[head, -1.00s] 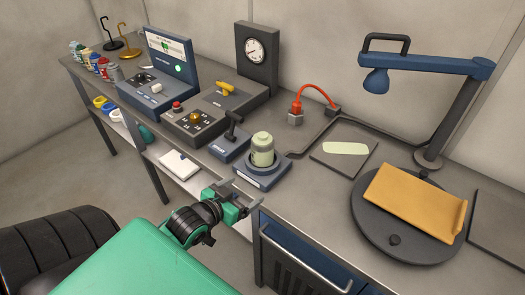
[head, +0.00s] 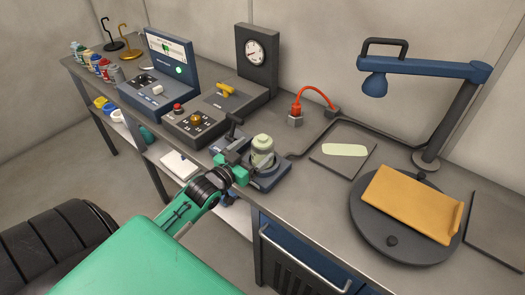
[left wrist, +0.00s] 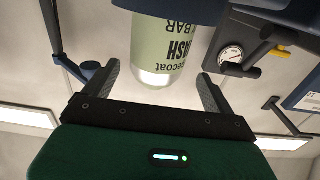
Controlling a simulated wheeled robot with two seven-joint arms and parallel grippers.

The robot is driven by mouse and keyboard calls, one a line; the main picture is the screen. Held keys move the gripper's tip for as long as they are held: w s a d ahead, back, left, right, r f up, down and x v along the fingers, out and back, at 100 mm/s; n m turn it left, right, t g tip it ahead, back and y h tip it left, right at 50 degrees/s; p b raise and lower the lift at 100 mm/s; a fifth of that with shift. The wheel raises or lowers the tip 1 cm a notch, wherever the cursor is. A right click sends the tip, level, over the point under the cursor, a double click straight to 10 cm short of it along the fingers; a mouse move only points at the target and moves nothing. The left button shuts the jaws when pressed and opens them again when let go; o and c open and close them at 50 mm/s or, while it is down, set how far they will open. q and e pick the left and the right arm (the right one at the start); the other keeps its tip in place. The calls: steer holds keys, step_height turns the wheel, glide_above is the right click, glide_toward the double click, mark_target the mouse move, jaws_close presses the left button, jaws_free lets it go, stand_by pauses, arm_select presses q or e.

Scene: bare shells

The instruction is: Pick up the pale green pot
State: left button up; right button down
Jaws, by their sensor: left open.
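The pale green pot (head: 262,150) stands upright on a small blue-grey stand (head: 268,181) near the front edge of the bench. It has a pale lid. In the left wrist view the pot (left wrist: 163,48) appears upside down, with dark lettering on its side. My left gripper (head: 250,165) is at the pot's near left side in the head view. In the left wrist view its open fingers (left wrist: 160,74) lie on either side of the pot's body, with a visible gap on each side. My right gripper is not in view.
A dark lever (head: 232,127) stands close to the left of the pot. Behind are a box with a yellow handle (head: 226,88) and a red cable (head: 318,90). On the right are a flat panel (head: 343,165), a round turntable (head: 375,240) with an orange tray (head: 410,200), and a blue lamp (head: 430,66).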

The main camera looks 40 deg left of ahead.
mark_target(266, 141)
arm_select(q)
steer(key=shift+w, duration=0.5)
steer(key=w+p, duration=0.1)
steer(key=w, duration=0.1)
steer(key=w+d+p, duration=0.1)
steer(key=w, duration=0.1)
steer(key=shift+w+r, duration=0.15)
steer(key=shift+w, duration=0.4)
steer(key=c, duration=1.4)
